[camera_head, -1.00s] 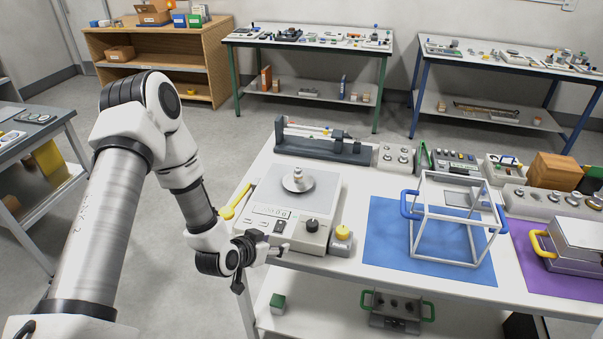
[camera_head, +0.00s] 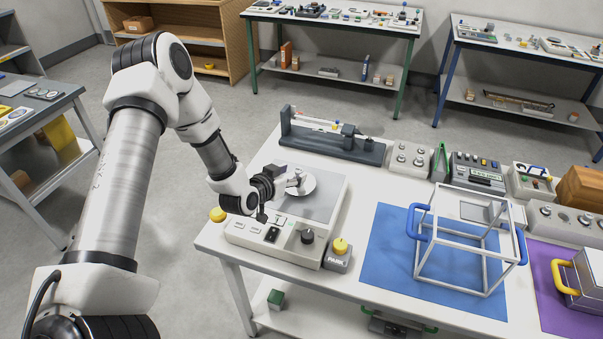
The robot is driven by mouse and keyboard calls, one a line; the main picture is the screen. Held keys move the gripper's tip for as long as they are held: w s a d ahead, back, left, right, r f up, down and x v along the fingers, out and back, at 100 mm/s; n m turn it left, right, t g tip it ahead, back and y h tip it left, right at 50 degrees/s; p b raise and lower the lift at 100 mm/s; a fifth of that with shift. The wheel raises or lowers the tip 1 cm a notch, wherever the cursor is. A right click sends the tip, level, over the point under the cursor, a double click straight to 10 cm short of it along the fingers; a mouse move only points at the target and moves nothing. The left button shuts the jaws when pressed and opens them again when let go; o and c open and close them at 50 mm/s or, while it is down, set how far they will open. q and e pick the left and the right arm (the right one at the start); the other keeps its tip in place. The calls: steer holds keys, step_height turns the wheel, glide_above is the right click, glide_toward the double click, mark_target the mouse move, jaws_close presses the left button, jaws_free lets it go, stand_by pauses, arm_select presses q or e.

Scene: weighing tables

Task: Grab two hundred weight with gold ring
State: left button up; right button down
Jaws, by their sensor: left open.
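A digital scale (camera_head: 318,203) stands at the left end of the white table. A small silver weight (camera_head: 300,182) sits on its round pan (camera_head: 309,190), partly hidden by my gripper. Its marking and any gold ring cannot be made out. My left gripper (camera_head: 291,182) is over the scale, reaching in from the left at the weight, with its fingers open. Whether the fingers touch the weight cannot be told. My right gripper is not in view.
A yellow-topped button block (camera_head: 338,256) stands by the scale's front. A grey balance (camera_head: 330,140) lies behind it. A white frame with blue handles (camera_head: 421,262) stands on a blue mat (camera_head: 384,272) to the right.

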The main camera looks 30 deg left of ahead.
mark_target(298, 171)
arm_select(q)
steer(key=p+x, duration=0.1)
steer(key=x, duration=0.3)
steer(key=shift+d, duration=0.15)
steer(key=shift+w+f, duration=0.3)
steer(key=shift+w, duration=0.05)
steer(key=shift+s+r, duration=0.2)
steer(key=shift+s, duration=0.05)
jaws_close()
steer(key=shift+w, duration=0.1)
